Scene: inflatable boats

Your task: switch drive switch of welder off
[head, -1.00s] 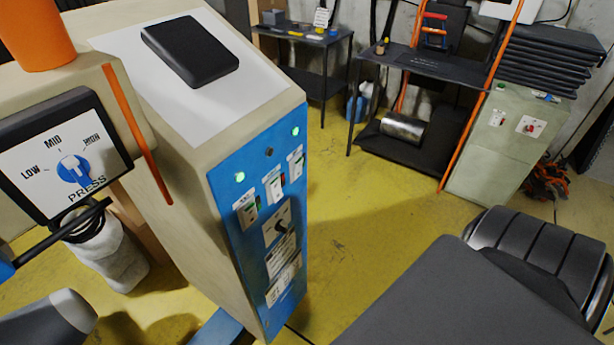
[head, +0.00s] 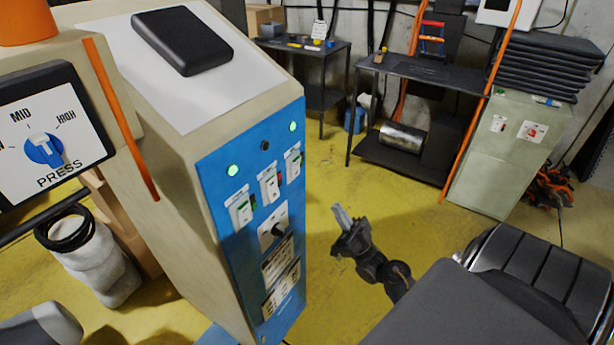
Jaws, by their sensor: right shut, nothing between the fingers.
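The welder (head: 178,190) is a tall beige cabinet at the left of centre with a blue control panel (head: 232,285) on its right-hand face. The panel carries several rocker switches: one at the left (head: 241,208), one in the middle (head: 269,186) and one at the right (head: 292,164). Their labels are too small to read, so I cannot tell which is the drive switch. Two green lamps glow above them. A black rotary knob (head: 279,229) sits below. My right gripper (head: 341,215) is shut and empty, to the right of the panel and apart from it. My left gripper is out of view.
A PRESS dial box (head: 55,137) stands at the left, close to the welder. A black box (head: 183,41) lies on the welder's top. Dark tables (head: 440,72) and a green cabinet (head: 505,160) stand at the back. Yellow floor is open right of the welder.

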